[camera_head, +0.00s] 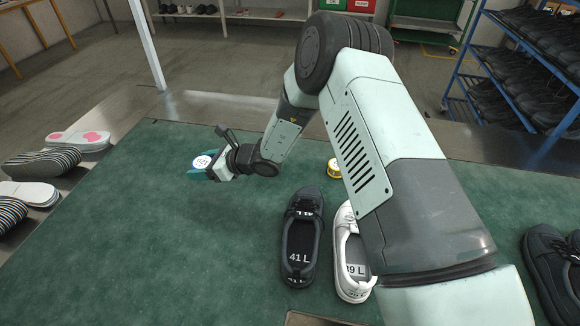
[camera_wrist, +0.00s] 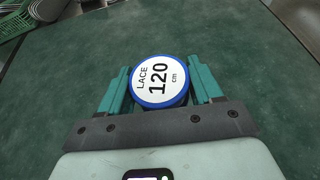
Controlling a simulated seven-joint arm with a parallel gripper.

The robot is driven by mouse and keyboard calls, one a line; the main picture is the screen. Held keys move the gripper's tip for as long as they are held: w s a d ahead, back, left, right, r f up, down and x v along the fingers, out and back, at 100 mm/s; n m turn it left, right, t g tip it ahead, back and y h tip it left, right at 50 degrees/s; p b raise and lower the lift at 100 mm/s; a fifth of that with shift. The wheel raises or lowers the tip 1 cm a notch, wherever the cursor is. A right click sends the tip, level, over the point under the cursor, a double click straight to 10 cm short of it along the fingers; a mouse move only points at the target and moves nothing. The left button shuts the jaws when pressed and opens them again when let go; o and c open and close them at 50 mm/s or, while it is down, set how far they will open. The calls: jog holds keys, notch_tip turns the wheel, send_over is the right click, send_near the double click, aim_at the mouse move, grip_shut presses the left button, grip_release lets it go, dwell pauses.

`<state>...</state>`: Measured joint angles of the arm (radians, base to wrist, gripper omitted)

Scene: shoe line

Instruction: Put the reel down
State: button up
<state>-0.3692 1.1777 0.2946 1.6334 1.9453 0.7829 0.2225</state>
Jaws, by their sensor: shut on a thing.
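The reel (camera_wrist: 160,80) is a round lace reel with a blue rim and a white label reading "LACE 120 cm". My gripper (camera_wrist: 160,88) is shut on it, with a teal finger on either side. In the head view the reel (camera_head: 202,162) shows at the left end of my arm, over the green mat (camera_head: 130,240). I cannot tell whether the reel touches the mat or hangs a little above it. My gripper also shows in the head view (camera_head: 205,170).
A black shoe marked 41 L (camera_head: 301,240) and a white shoe marked 39 L (camera_head: 350,255) stand on the mat, right of my gripper. A yellow reel (camera_head: 334,167) lies behind them. Striped soles (camera_head: 45,165) lie at the left. The mat's left half is clear.

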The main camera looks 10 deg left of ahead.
jog(key=w+d+m+t, duration=0.3)
jog(key=w+d+t, duration=0.1)
jog(key=w+d, duration=0.7)
jog(key=m+t+h, duration=0.2)
jog(key=m, duration=0.1)
send_over(293, 166)
notch_tip(293, 166, down, 6)
jog(key=shift+r, duration=0.25)
jog(key=shift+t, duration=0.3)
jog(key=shift+f, duration=2.15)
jog(key=shift+f, duration=0.15)
jog(key=o, duration=1.1)
jog(key=shift+c, duration=0.2)
